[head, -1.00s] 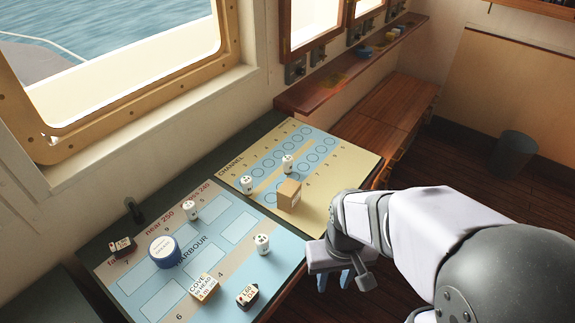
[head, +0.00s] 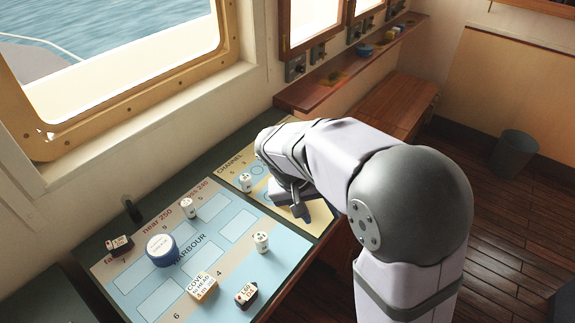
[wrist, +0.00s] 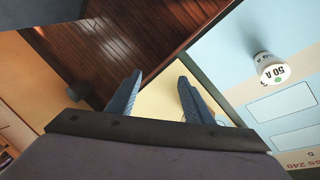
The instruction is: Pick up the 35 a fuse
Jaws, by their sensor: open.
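Several white cylindrical fuses stand on the charts. In the head view one is on the tan channel chart (head: 246,182), and two are on the blue harbour chart, at its far side (head: 189,208) and its near right (head: 262,242). Their labels are too small to read there. In the wrist view a fuse marked 50 A (wrist: 272,69) stands on the blue chart, right of my fingers. I cannot tell which fuse is the 35 A one. My gripper (head: 300,212) is open over the channel chart. In the wrist view nothing shows between its fingers (wrist: 160,78).
A round blue-and-white tin (head: 161,249), a dark labelled block (head: 119,245), a cream labelled block (head: 203,286) and another dark block (head: 246,294) sit on the harbour chart. My arm covers much of the channel chart. A window wall bounds the far side.

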